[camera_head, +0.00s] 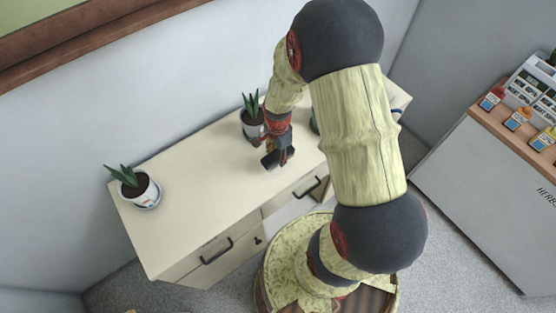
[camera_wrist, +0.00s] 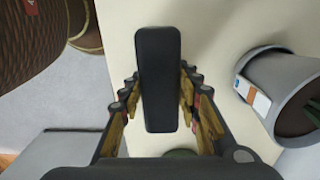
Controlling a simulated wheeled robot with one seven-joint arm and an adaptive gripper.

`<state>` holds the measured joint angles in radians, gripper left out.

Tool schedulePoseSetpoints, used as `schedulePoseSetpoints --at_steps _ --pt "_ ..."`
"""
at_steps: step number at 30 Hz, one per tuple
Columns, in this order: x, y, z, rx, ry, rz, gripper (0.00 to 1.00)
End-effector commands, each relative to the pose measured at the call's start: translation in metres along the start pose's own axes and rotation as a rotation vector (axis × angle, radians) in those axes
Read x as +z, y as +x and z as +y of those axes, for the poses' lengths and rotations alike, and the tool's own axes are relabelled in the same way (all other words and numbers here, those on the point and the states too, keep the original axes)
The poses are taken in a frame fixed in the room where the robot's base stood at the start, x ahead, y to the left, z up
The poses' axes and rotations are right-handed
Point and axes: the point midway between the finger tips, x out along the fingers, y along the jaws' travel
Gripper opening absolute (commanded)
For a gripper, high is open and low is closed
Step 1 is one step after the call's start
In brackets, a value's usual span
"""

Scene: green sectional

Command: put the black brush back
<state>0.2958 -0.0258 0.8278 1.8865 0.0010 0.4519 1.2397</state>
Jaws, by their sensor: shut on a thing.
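A black brush (camera_wrist: 158,80) shows in the wrist view as a long dark rounded block between the fingers of my gripper (camera_wrist: 160,98). My gripper is shut on it. In the head view my gripper (camera_head: 279,154) is over the cream cabinet top (camera_head: 205,180), close to its front edge, and the dark brush (camera_head: 270,160) shows at its fingertips. I cannot tell whether the brush touches the cabinet top.
A potted plant (camera_head: 252,118) stands just behind my gripper, and its grey pot (camera_wrist: 275,85) is at the right in the wrist view. Another potted plant (camera_head: 135,187) stands at the cabinet's left end. The top between them is clear. A display counter (camera_head: 490,190) is at the right.

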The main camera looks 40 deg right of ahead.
Motion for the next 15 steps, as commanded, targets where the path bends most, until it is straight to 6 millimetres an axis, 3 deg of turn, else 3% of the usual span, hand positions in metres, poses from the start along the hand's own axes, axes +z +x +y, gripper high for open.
schedulePoseSetpoints --at_steps 9,15 --pt "-0.003 0.036 -0.003 0.001 0.0 0.0 0.05" --pt "-0.003 0.036 -0.003 -0.001 0.0 0.0 0.05"
